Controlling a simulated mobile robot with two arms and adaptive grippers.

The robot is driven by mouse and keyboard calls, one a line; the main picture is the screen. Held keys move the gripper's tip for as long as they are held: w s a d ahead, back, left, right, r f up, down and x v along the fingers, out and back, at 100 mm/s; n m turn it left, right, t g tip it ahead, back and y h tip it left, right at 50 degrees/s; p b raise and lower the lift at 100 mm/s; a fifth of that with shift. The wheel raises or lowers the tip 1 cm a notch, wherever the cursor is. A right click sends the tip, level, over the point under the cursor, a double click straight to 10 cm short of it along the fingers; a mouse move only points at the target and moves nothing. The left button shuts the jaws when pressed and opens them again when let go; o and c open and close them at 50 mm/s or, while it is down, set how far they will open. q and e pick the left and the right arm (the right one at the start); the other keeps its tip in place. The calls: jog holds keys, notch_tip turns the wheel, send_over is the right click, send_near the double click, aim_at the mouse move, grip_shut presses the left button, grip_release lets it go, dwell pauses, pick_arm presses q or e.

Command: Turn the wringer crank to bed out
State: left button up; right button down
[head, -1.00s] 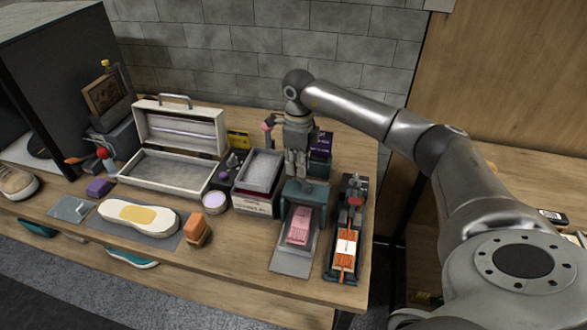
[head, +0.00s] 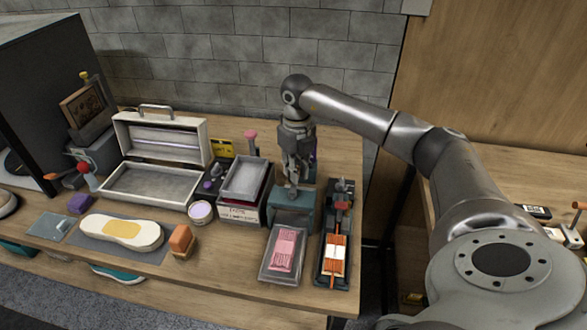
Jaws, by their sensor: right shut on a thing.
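The wringer (head: 294,212) is a teal block on the table, with a grey tray (head: 268,272) running out from its front. A pink ribbed pad (head: 286,249) lies on the tray in front of the wringer. My right gripper (head: 293,185) points down at the top of the wringer and is shut on a small part there, likely the crank. The fingers mostly hide that part, so its shape and angle are unclear. My left gripper is not in view.
A dark stand with an orange-and-white block (head: 333,258) sits close to the wringer's right. A box with a grey tray (head: 245,178) stands close on its left, with a pink knob (head: 251,140) behind. A white case (head: 155,183) and a shoe sole (head: 122,232) lie farther left.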

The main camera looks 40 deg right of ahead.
jog(key=shift+d, duration=0.1)
dwell(0.4)
jog(key=c, duration=1.3)
grip_release()
jog(key=shift+r, duration=0.1)
notch_tip(320, 180, up, 12)
jog(key=shift+f, duration=0.1)
jog(key=shift+s, duration=0.1)
